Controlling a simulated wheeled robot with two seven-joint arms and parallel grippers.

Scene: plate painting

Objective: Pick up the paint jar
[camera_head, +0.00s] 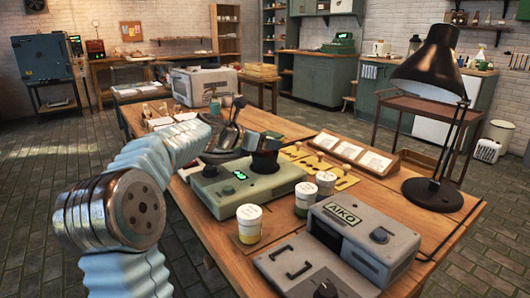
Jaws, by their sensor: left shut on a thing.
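Three small paint jars with white lids stand on the wooden table in the middle. One (249,224) shows a yellow band, one (305,199) shows green, and one (326,186) stands just behind it. My left arm comes in from the left, and its gripper (240,138) is over the back of the grey-green device (245,186), apart from these jars. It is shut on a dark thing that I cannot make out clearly. My right gripper is not in view.
A grey AIKO box (362,240) stands right of the jars, with a black desk lamp (434,75) beyond it. Yellow pieces (325,168) and a wooden tray with cards (322,143) lie behind.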

